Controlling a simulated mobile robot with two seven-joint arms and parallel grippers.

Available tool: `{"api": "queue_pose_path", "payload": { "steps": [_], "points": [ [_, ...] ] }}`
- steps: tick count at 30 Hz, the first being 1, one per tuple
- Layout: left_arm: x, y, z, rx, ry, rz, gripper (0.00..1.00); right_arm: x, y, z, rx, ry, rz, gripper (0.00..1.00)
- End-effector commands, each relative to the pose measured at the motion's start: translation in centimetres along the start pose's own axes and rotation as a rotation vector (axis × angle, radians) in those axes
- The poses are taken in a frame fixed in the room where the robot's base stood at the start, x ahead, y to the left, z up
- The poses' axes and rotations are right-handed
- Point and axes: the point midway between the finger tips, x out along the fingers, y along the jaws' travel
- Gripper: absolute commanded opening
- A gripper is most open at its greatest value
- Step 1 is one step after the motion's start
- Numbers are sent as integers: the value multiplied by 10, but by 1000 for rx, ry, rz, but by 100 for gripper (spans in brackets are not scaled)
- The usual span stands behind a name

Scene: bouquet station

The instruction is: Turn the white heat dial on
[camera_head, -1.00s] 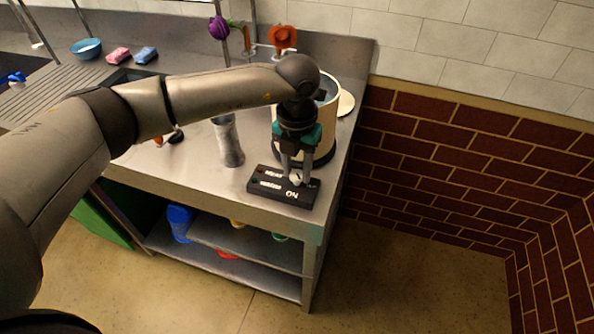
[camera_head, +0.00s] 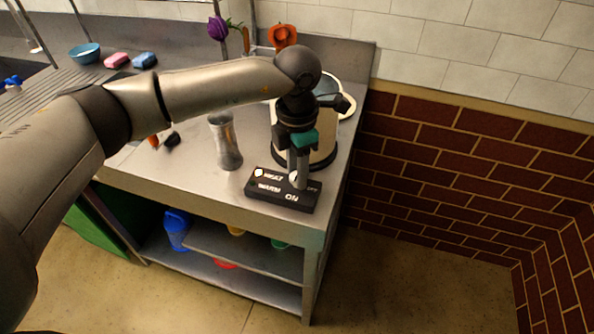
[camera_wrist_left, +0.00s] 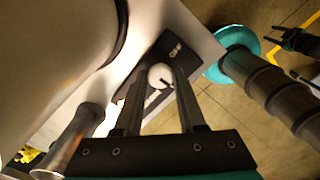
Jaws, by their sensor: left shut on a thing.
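The white heat dial (camera_head: 294,177) sits on a black control panel (camera_head: 262,193) at the front right of the steel counter. A small light beside MELT glows bright. My left gripper (camera_head: 299,172) points down over the dial and is shut on it, hiding part of it. In the left wrist view the round white dial (camera_wrist_left: 159,76) shows between the two fingers.
A metal vase (camera_head: 226,145) stands left of the panel. A purple flower (camera_head: 217,28) and an orange flower (camera_head: 282,34) rise behind. The counter's front edge is close to the panel.

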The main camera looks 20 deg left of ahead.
Motion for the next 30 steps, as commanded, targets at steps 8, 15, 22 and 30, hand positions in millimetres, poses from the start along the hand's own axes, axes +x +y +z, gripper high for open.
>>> {"api": "queue_pose_path", "payload": {
  "steps": [8,15,22,30],
  "points": [
    [-2,1,1,19,-4,2,0,1,0,0,-1,0,-1,50],
    [-2,1,1,19,-4,2,0,1,0,0,-1,0,-1,50],
    [-1,0,1,18,-3,1,64,1,0,0,-1,0,-1,50],
    [-1,0,0,17,-1,1,69,1,0,0,-1,0,-1,50]
  ]
}}
